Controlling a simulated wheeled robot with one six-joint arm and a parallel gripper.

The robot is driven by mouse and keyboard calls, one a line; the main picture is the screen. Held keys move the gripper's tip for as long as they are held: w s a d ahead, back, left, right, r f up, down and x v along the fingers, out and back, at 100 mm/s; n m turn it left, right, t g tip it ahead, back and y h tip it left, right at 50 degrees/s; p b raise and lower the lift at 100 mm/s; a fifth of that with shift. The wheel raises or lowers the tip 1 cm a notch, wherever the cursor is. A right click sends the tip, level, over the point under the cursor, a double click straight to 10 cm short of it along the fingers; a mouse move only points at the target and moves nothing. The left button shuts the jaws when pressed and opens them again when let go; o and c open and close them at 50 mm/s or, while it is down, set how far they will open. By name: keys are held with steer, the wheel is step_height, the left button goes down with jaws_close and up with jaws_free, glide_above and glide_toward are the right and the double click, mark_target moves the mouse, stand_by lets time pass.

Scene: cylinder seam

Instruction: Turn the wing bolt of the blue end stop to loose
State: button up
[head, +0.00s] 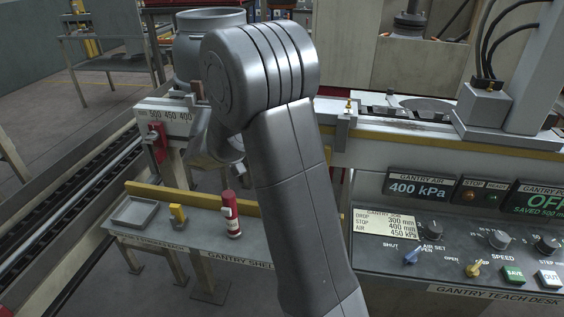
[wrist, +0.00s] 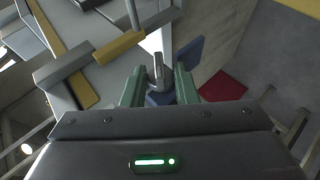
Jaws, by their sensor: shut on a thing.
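In the wrist view, the two green fingers of my gripper (wrist: 159,82) stand either side of a grey upright metal piece, which looks like the wing bolt (wrist: 158,68). They appear closed on it. Blue parts, which look like the blue end stop (wrist: 190,51), show behind the right finger and low between the fingers. Whether the bolt is tight or loose cannot be told. In the head view, my arm hides my gripper, the blue end stop and its bolt.
In the head view, a red clamp (head: 157,141) hangs by the rail scale (head: 166,115) marked 500, 450, 400. A control desk (head: 450,285) stands at right.

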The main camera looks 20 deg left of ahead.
steer(key=n+t+h+b, duration=0.1)
steer(key=h, duration=0.1)
steer(key=f+t+h+b, duration=0.1)
steer(key=h, duration=0.1)
steer(key=shift+s+a+f+n+h, duration=0.15)
steer(key=shift+a+f+n+h, duration=0.05)
steer(key=shift+n+h, duration=0.2)
stand_by(0.4)
steer(key=o, duration=0.6)
steer(key=shift+a, duration=0.1)
